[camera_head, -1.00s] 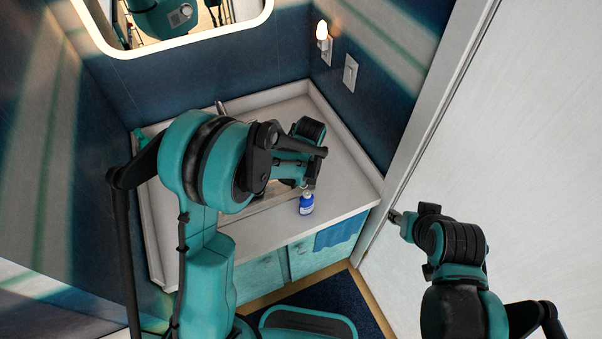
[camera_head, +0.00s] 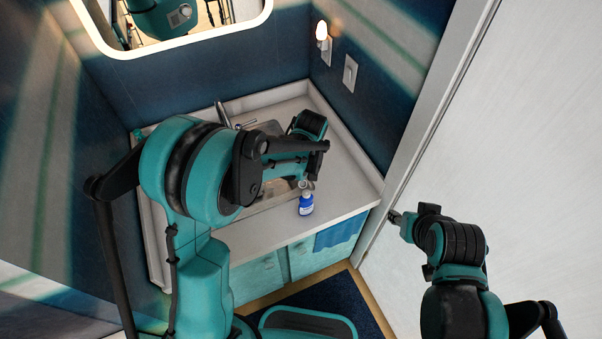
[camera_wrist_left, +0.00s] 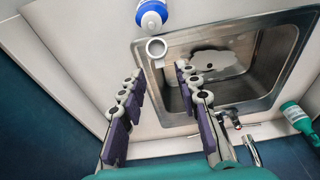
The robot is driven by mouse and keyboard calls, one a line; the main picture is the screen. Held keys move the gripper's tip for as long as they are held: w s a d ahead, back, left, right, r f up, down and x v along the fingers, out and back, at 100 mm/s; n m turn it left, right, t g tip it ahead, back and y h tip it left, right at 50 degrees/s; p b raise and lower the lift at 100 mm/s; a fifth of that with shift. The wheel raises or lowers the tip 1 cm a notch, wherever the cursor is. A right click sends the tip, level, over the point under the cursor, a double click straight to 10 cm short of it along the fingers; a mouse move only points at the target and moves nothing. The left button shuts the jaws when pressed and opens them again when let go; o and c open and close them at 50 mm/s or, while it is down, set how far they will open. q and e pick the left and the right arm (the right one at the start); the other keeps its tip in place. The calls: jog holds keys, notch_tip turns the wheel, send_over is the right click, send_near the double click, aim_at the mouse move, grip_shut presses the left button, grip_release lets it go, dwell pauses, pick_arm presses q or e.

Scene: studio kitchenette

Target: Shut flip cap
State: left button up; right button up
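A small bottle (camera_head: 306,207) with a blue body and white top stands at the counter's front edge. In the left wrist view its blue and white end (camera_wrist_left: 152,14) is at the top. A pale ring-shaped flip cap (camera_wrist_left: 156,47) stands out from it toward my gripper and looks open. My left gripper (camera_wrist_left: 158,76) is open, its two purple-padded fingers spread, with nothing between them. The cap lies just beyond the fingertips, apart from them. In the head view my left fingers are mostly hidden by the wrist. My right gripper (camera_head: 396,217) is by the white door, its fingers too small to read.
A metal sink (camera_wrist_left: 280,50) is set in the counter (camera_head: 345,190) beside the bottle. A faucet (camera_head: 222,113) stands behind it. A green bottle (camera_wrist_left: 298,118) lies or stands near the faucet in the wrist view. A blue towel (camera_head: 335,235) hangs on the cabinet front.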

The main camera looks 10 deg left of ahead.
aim_at(304, 187)
pick_arm(q)
jog(key=v, duration=0.9)
jog(key=shift+o, duration=0.5)
jog(key=shift+w, duration=0.1)
